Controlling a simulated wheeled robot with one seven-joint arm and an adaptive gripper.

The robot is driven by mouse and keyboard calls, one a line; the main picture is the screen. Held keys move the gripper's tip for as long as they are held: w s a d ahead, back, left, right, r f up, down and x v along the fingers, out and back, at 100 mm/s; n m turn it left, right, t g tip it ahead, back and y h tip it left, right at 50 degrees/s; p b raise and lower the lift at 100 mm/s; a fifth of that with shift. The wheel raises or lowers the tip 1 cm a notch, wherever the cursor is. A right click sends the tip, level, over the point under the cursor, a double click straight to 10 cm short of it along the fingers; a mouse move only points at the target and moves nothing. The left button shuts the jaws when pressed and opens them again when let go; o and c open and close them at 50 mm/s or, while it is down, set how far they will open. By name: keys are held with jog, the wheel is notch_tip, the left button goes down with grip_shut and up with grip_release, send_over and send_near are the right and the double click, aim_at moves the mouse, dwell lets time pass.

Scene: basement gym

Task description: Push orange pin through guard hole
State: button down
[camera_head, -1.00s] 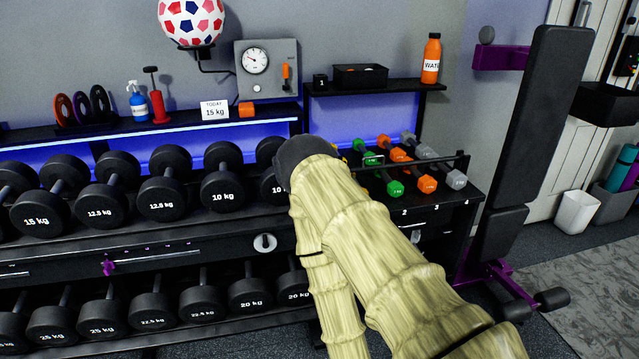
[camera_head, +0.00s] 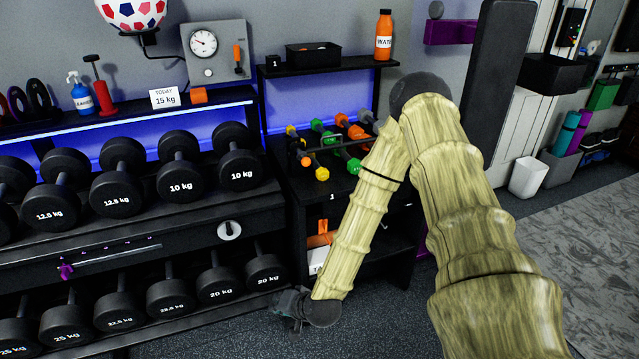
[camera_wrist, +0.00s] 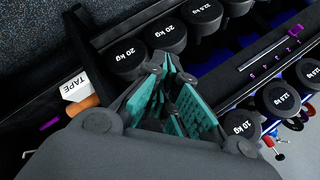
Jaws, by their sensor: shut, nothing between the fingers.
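My gripper (camera_head: 293,305) hangs low in the head view, in front of the lower dumbbell row at its right end. In the wrist view my gripper (camera_wrist: 173,72) is shut and empty, with teal pads, its tips towards the 20 kg dumbbells. No orange pin can be named for certain. An upright orange handle (camera_head: 238,58) is on the grey gauge panel (camera_head: 214,82). An orange piece (camera_head: 321,240) lies in the shelf under the small weights; an orange piece (camera_wrist: 82,106) also shows beside the tape box. I cannot make out a guard hole.
A white round dial (camera_head: 229,230) is on the rack's middle beam, with a purple pin (camera_head: 66,270) on the slotted rail to its left. The tape box (camera_wrist: 75,86) is left of my gripper. Open floor (camera_head: 220,340) lies in front of the rack.

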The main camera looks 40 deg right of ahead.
jog(key=w+d+r+m+t+h, duration=0.2)
jog(key=w+d+r+m+t, duration=0.3)
jog(key=w+d+r, duration=0.55)
jog(key=m+t+h, duration=0.3)
jog(key=m+h, duration=0.2)
jog(key=m, duration=0.1)
send_near(308, 164)
jog(key=shift+y, duration=0.3)
jog(key=shift+b+x, duration=0.7)
jog(key=shift+x, duration=1.9)
jog(key=shift+d+f, duration=0.1)
jog(key=shift+d, duration=0.05)
jog(key=shift+b+x, duration=0.75)
jog(key=shift+x, duration=0.5)
